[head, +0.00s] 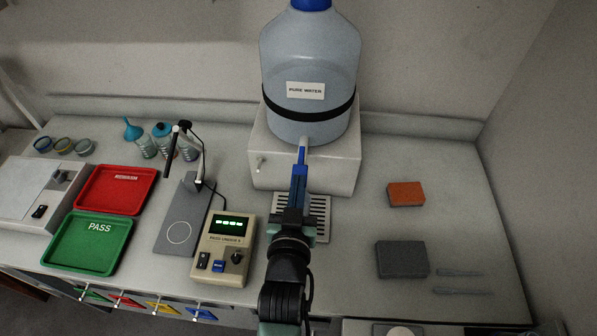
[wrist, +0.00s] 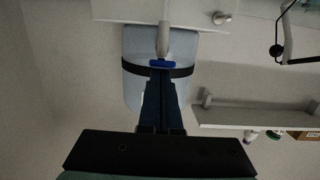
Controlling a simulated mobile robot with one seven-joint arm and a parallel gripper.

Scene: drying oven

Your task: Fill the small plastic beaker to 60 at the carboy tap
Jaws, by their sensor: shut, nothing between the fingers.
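The carboy (head: 310,65), labelled PURE WATER, stands on a white block at the back. It also shows in the wrist view (wrist: 133,88). A slotted drip grate (head: 318,232) lies below, partly hidden by my arm. I cannot make out the small plastic beaker in either view.
Left of my arm are a meter box (head: 224,247), a grey stand plate (head: 178,238), a red tray (head: 112,192) and a green PASS tray (head: 85,245). Small glassware stands behind them.

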